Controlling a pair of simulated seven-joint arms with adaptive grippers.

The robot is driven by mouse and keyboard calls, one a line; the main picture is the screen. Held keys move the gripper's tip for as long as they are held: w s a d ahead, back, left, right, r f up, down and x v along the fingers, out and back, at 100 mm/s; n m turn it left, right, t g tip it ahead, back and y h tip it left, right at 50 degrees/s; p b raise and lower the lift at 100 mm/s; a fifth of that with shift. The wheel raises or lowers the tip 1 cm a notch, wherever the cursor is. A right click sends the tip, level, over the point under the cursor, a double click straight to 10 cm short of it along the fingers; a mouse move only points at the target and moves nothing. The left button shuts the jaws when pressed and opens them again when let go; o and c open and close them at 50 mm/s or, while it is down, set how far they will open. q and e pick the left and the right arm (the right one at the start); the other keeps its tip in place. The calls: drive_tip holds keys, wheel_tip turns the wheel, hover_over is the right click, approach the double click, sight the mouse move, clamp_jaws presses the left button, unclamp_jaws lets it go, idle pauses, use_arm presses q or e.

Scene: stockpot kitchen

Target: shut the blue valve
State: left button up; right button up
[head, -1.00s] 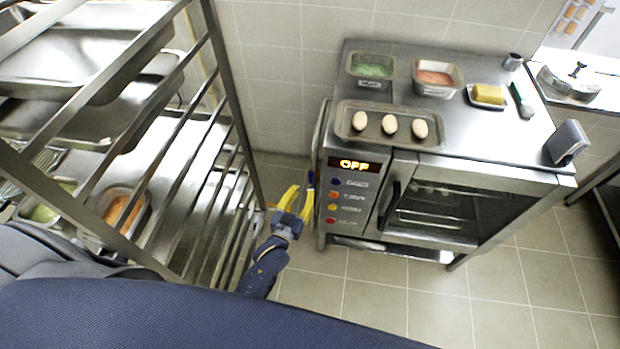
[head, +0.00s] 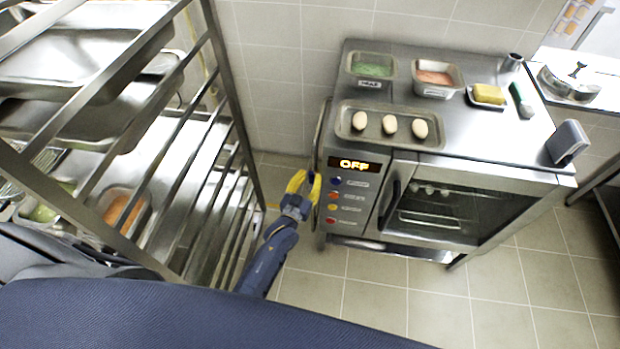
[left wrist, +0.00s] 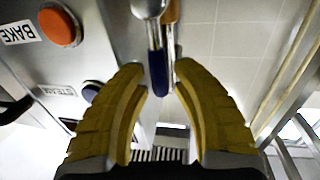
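The blue valve (left wrist: 157,72) shows in the left wrist view as a metal lever with a dark blue grip, pointing toward me beside the oven's side. My left gripper (left wrist: 160,70) is open, with its yellow fingers on either side of the blue grip; I cannot tell whether either finger touches it. An orange-brown handle (left wrist: 171,12) shows just behind the valve's metal part. In the head view my left gripper (head: 306,182) is by the left side of the oven (head: 470,165), where its fingers partly hide the valve. My right gripper is not in view.
The oven front has a lit OFF display (head: 354,164) and several coloured buttons. A tray of eggs (head: 390,143) and food pans stand on top. A metal rack (head: 225,110) with pans stands close on the left, leaving a narrow gap for my arm.

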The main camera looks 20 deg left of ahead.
use_arm(q)
clamp_jaws()
